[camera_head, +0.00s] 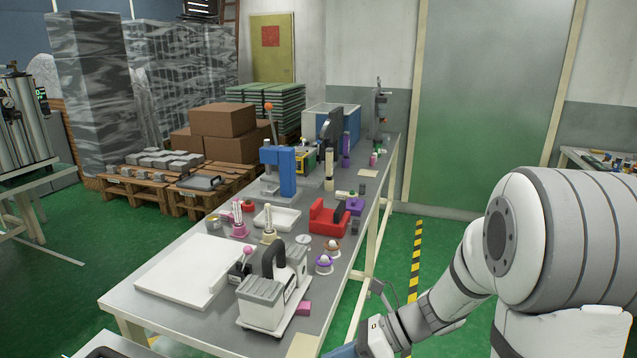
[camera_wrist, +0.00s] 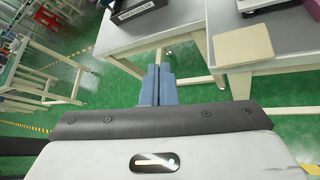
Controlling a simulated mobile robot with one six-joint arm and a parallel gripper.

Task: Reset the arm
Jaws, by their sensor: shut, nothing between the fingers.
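My gripper (camera_wrist: 157,72) shows in the wrist view with its two blue fingers pressed together and nothing between them. The fingers point toward the gap by a grey table, above the green floor. In the head view my arm comes in from the right, and only a blue part of the gripper (camera_head: 344,351) shows at the bottom edge, near the front right corner of the long workbench (camera_head: 205,327). The fingertips are cut off in that view.
The workbench holds a white board (camera_head: 188,270), a grey two-block device (camera_head: 268,295), a red holder (camera_head: 328,217) and a blue press (camera_head: 285,172). In the wrist view a black labelled tray (camera_wrist: 135,12) and a tan square plate (camera_wrist: 243,45) lie ahead. Green floor is open right of the bench.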

